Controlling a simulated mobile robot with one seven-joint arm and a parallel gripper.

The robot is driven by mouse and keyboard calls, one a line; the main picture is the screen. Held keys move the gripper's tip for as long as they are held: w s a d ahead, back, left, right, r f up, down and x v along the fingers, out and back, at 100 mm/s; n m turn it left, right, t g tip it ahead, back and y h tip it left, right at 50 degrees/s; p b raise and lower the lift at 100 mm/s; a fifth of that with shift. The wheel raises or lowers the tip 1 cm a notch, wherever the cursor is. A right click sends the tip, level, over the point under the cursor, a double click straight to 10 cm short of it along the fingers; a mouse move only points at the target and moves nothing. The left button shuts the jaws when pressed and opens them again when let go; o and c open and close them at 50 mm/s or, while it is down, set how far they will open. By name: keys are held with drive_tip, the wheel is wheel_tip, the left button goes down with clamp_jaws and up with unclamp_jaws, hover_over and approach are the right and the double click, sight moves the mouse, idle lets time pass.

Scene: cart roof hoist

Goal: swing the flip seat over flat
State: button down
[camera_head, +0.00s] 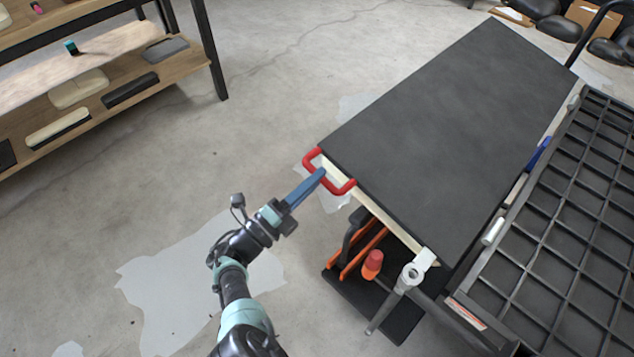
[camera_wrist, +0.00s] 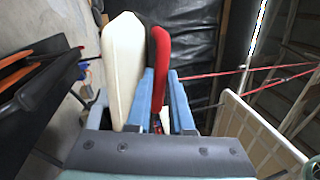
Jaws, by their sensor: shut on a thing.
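The flip seat (camera_head: 455,125) is a large dark grey panel with a pale edge, on the right in the head view. It looks roughly level there, though its exact tilt is hard to tell. A red U-shaped handle (camera_head: 345,188) sticks out from its left corner. My gripper (camera_head: 318,175) has blue fingers and is shut on this handle. In the wrist view the red handle (camera_wrist: 161,60) stands between the two blue fingers of my gripper (camera_wrist: 163,80). The seat's pale edge (camera_wrist: 124,65) shows just left of it. The seat's hinge cannot be made out.
A black gridded tray (camera_head: 570,210) lies right of the seat. Below the seat's near edge are orange tools (camera_head: 365,250) and a grey metal tool (camera_head: 402,290) on the cart. A wooden shelf (camera_head: 110,95) stands at upper left. Concrete floor between shelf and cart is clear.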

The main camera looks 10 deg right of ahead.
drive_tip(key=shift+s+d+f+n+b, duration=0.1)
drive_tip(key=shift+f+n+b, duration=0.35)
drive_tip(key=shift+f, duration=0.65)
drive_tip(key=c, duration=0.8)
unclamp_jaws()
drive_tip(key=shift+r, duration=0.1)
drive_tip(key=v, duration=1.3)
drive_tip(key=shift+r+m, duration=0.1)
drive_tip(key=shift+m, duration=0.15)
